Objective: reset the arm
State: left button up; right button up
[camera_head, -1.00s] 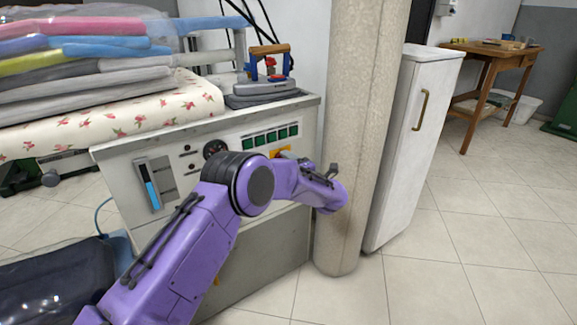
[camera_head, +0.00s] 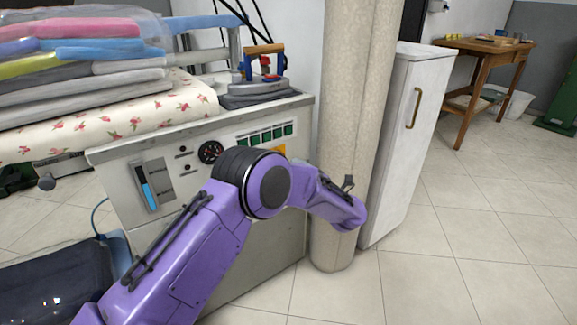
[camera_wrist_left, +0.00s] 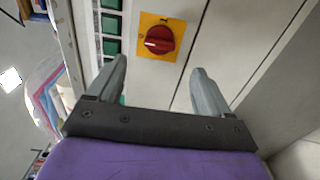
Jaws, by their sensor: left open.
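My left arm (camera_head: 215,225) is purple and comes in from the lower left in the head view, bent at its black elbow joint. Its far end points right, in front of the beige column. The gripper itself cannot be made out there. In the left wrist view my left gripper (camera_wrist_left: 160,88) is open and empty, its two grey fingers apart. Beyond the fingers is a machine panel with a red rotary switch (camera_wrist_left: 160,40) on a yellow plate. The fingers touch nothing that I can see. My right gripper is out of view.
The ironing machine cabinet (camera_head: 145,230) stands behind my arm. On it are an iron (camera_head: 262,75) and a floral board (camera_head: 120,122) with folded clothes (camera_head: 90,60). A column (camera_head: 350,110), a white cabinet (camera_head: 410,130) and a wooden table (camera_head: 485,50) stand right.

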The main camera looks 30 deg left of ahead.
pick_arm(q)
jog(key=shift+v, duration=1.2)
